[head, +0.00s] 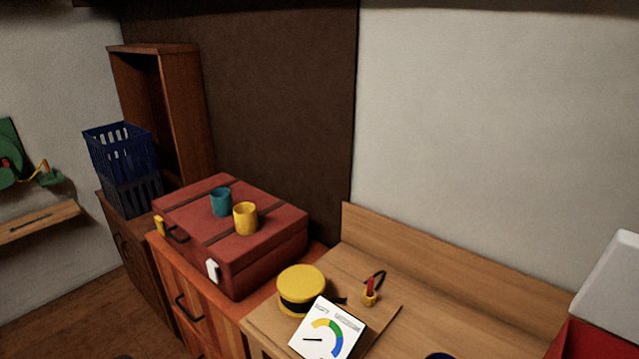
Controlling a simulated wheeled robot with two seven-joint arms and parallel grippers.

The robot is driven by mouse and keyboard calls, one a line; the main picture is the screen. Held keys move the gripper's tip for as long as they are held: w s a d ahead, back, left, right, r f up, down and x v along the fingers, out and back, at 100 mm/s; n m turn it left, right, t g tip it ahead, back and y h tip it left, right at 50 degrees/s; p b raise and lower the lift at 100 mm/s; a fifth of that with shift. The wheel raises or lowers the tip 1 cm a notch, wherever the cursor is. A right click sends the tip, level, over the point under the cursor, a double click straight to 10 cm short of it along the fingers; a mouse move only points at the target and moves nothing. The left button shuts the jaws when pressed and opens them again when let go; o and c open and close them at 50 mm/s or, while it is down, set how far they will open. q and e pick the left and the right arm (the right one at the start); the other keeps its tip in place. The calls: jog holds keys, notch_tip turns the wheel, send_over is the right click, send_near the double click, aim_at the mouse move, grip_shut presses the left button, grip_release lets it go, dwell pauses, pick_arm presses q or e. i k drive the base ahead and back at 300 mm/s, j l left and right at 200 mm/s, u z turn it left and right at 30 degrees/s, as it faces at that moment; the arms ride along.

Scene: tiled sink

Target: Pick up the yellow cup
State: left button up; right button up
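The yellow cup (245,218) stands upright on top of a closed red suitcase (270,247), near the middle of its lid. A teal cup (221,201) stands just behind it to the left, close beside it. Neither of my grippers can be made out in the head view. Only small dark shapes show at the bottom edge, and I cannot tell what they are.
The suitcase rests on a wooden drawer cabinet (180,290). To the right, a wooden desk (440,290) holds a round yellow-and-black object (301,283), a white gauge card (328,332) and a small yellow-red item (370,292). Stacked baskets (120,150) stand back left.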

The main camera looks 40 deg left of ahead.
aim_at(246, 219)
jog(key=u, duration=1.9)
jog(key=i+j+z, duration=0.15)
jog(key=j+z, duration=0.2)
jog(key=j, duration=0.55)
jog(key=j+z, duration=0.35)
jog(key=j, duration=0.55)
jog(key=j+z, duration=0.35)
jog(key=j, duration=0.55)
